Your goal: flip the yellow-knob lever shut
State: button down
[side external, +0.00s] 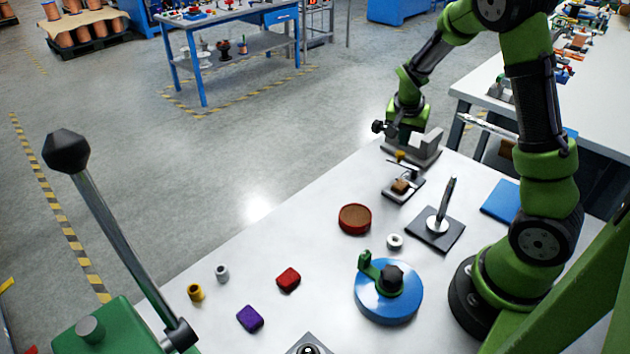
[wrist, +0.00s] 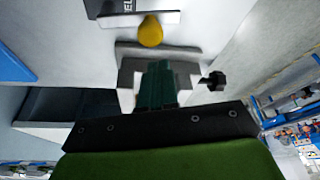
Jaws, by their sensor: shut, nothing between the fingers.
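The yellow knob (side external: 400,155) shows small near the table's far corner, above a small fixture (side external: 404,189) with a brown block on its plate. In the wrist view the yellow knob (wrist: 150,32) is just beyond my fingertips, with a visible gap. A dark plate with white lettering lies behind it. My gripper (wrist: 157,70) is shut and empty, its dark green fingers together. In the side view my gripper (side external: 404,134) is low beside a grey bracket (side external: 428,148), behind the knob. The lever's arm is too small to tell its angle clearly.
The grey bracket with a black star knob (wrist: 213,80) stands close around my fingers. A post on a dark plate (side external: 435,229), a red-brown disc (side external: 355,218) and a blue pulley wheel (side external: 390,305) stand nearer.

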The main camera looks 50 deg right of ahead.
aim_at(403, 156)
jog(key=shift+s+a+f, duration=0.1)
jog(key=shift+s+a, duration=0.15)
jog(key=shift+a, duration=0.5)
jog(key=n, duration=0.1)
jog(key=a+n+t, duration=0.1)
jog(key=n, duration=0.1)
jog(key=shift+a+y, duration=0.25)
jog(key=shift+y, duration=0.05)
jog(key=n, duration=0.1)
jog(key=a+n, duration=0.1)
jog(key=n, duration=0.1)
jog(key=s+n+t+y, duration=0.1)
jog(key=shift+a+n, duration=0.4)
jog(key=n, duration=0.2)
jog(key=s+a+n+y, duration=0.1)
jog(key=n, duration=0.1)
jog(key=a+n+y, duration=0.1)
jog(key=shift+s+n+t, duration=0.3)
jog(key=shift+s+n, duration=0.05)
jog(key=shift+n, duration=0.05)
jog(key=shift+s+a, duration=0.15)
jog(key=shift+s, duration=0.2)
jog(key=shift+s+a, duration=0.1)
jog(key=shift+s, duration=0.2)
